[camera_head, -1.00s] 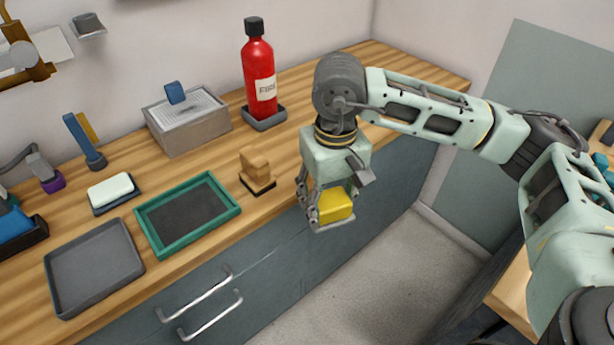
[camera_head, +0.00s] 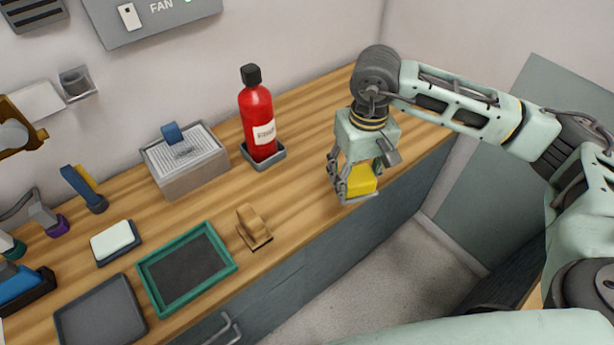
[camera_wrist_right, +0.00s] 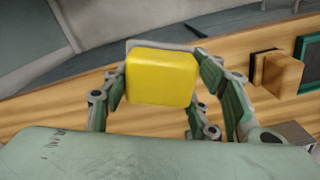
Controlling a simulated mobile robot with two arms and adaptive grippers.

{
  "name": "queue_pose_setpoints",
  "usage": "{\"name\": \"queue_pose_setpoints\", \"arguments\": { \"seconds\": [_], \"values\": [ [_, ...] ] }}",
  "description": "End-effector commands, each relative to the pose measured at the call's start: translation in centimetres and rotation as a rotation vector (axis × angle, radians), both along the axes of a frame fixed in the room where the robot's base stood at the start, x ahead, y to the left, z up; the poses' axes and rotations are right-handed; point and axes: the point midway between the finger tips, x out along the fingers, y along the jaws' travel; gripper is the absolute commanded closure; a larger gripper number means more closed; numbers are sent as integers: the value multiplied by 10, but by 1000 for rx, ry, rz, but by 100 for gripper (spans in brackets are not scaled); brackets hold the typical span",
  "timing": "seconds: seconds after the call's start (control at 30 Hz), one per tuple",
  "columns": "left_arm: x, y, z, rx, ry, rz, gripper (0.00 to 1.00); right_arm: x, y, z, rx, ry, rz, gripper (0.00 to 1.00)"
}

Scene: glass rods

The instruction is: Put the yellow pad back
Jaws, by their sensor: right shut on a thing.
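The yellow pad (camera_head: 362,180) is a small yellow block with rounded edges. My right gripper (camera_head: 355,184) is shut on it and holds it near the front edge of the wooden counter, right of the red bottle. In the right wrist view the yellow pad (camera_wrist_right: 162,78) sits between the fingers of the right gripper (camera_wrist_right: 165,85), its face clear of cover. I cannot tell exactly how high the pad is above the counter. My left gripper is not in view.
A red bottle (camera_head: 258,115) stands in a grey tray. A wooden block on a dark base (camera_head: 252,226), a green-rimmed tray (camera_head: 232,262), a white pad (camera_head: 112,240) and a grey box (camera_head: 190,180) stand leftward. The counter right of the bottle (camera_head: 325,110) is clear.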

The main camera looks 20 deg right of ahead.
Motion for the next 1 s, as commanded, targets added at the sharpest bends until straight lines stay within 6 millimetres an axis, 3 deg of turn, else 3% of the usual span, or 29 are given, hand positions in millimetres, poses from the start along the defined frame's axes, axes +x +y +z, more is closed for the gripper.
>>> {"name": "queue_pose_setpoints", "arguments": {
  "seconds": [0.17, 0.6, 0.83, 1.0],
  "values": [
    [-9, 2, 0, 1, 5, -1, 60, 7, 10, -5, 2, 1, 2, 70],
    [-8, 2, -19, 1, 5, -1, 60, 63, 82, -62, 0, 0, 1, 70],
    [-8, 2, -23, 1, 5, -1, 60, 71, 92, -72, -1, 1, 0, 70],
    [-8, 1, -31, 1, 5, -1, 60, 70, 92, -96, 0, 3, -2, 70]
  ]
}}
